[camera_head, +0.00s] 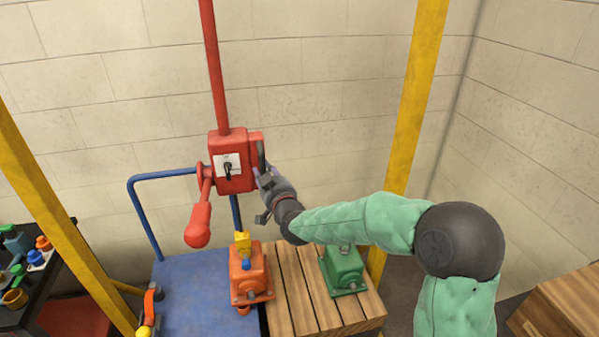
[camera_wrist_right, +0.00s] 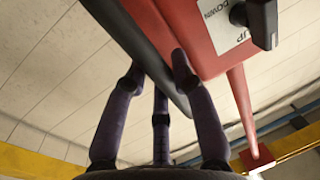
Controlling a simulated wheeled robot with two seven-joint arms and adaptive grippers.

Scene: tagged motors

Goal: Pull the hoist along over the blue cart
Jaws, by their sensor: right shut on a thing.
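The red hoist (camera_head: 240,180) hangs on a red pole, with a white switch plate and a red crank on its left. It also shows in the right wrist view (camera_wrist_right: 200,45). My right gripper (camera_head: 264,182) is at its right side, its fingers shut on the hoist's dark grip bar (camera_wrist_right: 140,45). The blue cart (camera_head: 190,295) is below and to the left. Below the hoist is an orange motor (camera_head: 249,275) with a yellow hook block (camera_head: 242,243) at its top. It appears at the border of cart and wooden table; whether it hangs or rests is unclear. My left gripper is out of view.
A green motor (camera_head: 343,270) sits on the slatted wooden table (camera_head: 300,300). Yellow posts (camera_head: 415,95) stand left and right. The cart's blue handle rail (camera_head: 150,180) rises behind. A black bench (camera_head: 35,300) with coloured parts is far left, a wooden crate (camera_head: 560,310) far right.

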